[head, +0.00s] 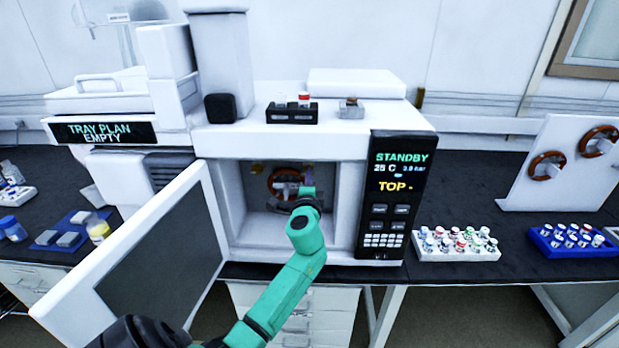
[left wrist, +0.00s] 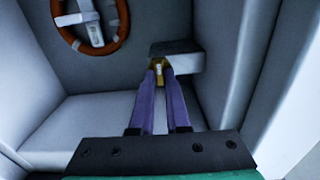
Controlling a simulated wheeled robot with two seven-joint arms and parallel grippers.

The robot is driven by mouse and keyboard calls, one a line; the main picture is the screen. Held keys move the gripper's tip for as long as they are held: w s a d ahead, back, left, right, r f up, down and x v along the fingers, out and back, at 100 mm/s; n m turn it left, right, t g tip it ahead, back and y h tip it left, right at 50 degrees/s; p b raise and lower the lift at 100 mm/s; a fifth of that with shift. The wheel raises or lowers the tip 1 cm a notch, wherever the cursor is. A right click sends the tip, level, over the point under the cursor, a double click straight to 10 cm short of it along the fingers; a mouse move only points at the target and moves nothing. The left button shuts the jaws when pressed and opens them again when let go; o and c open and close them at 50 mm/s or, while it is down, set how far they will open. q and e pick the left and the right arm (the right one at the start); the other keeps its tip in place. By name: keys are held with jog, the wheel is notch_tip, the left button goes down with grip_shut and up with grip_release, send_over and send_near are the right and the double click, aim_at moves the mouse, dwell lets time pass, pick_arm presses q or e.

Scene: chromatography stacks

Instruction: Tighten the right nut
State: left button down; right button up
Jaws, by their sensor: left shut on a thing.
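The open oven (head: 233,205) holds a red-brown coil (head: 283,182) on its back wall. The coil also shows at the upper left of the left wrist view (left wrist: 62,32). My left gripper (head: 306,194) reaches inside the oven, at the right side of the coil. In the left wrist view its two purple fingers (left wrist: 160,72) are shut on a small gold nut (left wrist: 158,62), the right nut. The nut sits at a grey block (left wrist: 178,58). The left nut (head: 257,169) shows as a small yellow spot left of the coil. My right gripper is not in view.
The oven door (head: 150,245) stands wide open to the left. The control panel (head: 390,195) reads STANDBY and 25 C. A white vial rack (head: 456,255), a blue vial rack (head: 575,250) and a white stand (head: 525,195) with two coils are to the right. The oven walls are close around my left gripper.

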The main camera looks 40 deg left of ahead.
pick_arm(q)
jog(key=shift+a+r, duration=0.15)
jog(key=shift+r, duration=0.2)
jog(key=c, duration=0.9)
grip_release()
jog(key=shift+a+f, duration=0.15)
jog(key=shift+f, duration=0.05)
jog(key=shift+w+f, duration=0.1)
jog(key=shift+f, duration=0.05)
jog(key=b+v, duration=0.3)
jog(key=v, duration=1.1)
jog(key=shift+s+d, duration=0.2)
jog(key=shift+d, duration=0.1)
